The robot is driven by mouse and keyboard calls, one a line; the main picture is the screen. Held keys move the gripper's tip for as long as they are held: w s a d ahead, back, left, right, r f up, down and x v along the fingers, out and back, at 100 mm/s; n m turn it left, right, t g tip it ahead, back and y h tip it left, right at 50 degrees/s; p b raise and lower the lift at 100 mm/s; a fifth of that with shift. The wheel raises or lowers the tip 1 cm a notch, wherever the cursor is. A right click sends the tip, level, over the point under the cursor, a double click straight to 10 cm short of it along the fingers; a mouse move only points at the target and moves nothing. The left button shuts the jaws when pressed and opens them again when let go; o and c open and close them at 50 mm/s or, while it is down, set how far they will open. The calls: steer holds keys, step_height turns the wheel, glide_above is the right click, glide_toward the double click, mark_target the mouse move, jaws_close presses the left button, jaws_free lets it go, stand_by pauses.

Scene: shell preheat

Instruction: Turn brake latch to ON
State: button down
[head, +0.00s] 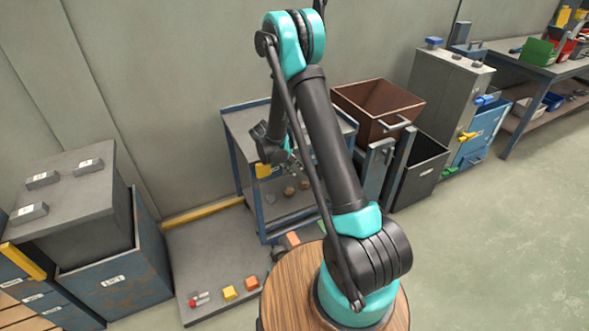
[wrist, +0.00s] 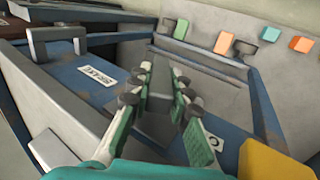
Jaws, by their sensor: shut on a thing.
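In the wrist view my gripper (wrist: 164,88) has its two green-padded fingers closed around a grey bar, the brake latch (wrist: 158,103). The latch stands over a blue top between a white plate with dark lettering on the left and a small round-marked plate on the right. The fingers hide much of the latch, and its exact angle is hard to tell. In the head view my gripper (head: 284,160) is at the blue-framed cart (head: 237,150), partly behind my arm. The latch cannot be made out there.
A brown open bin (head: 372,103) is beside the cart, above a dark bin (head: 421,170). A grey cabinet (head: 440,90) stands to the right. A low grey platform (head: 205,255) with small coloured blocks lies at left. The floor at right is clear.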

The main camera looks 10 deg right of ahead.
steer(key=c, duration=1.4)
jaws_free()
steer(key=shift+r, duration=0.1)
steer(key=v, duration=1.2)
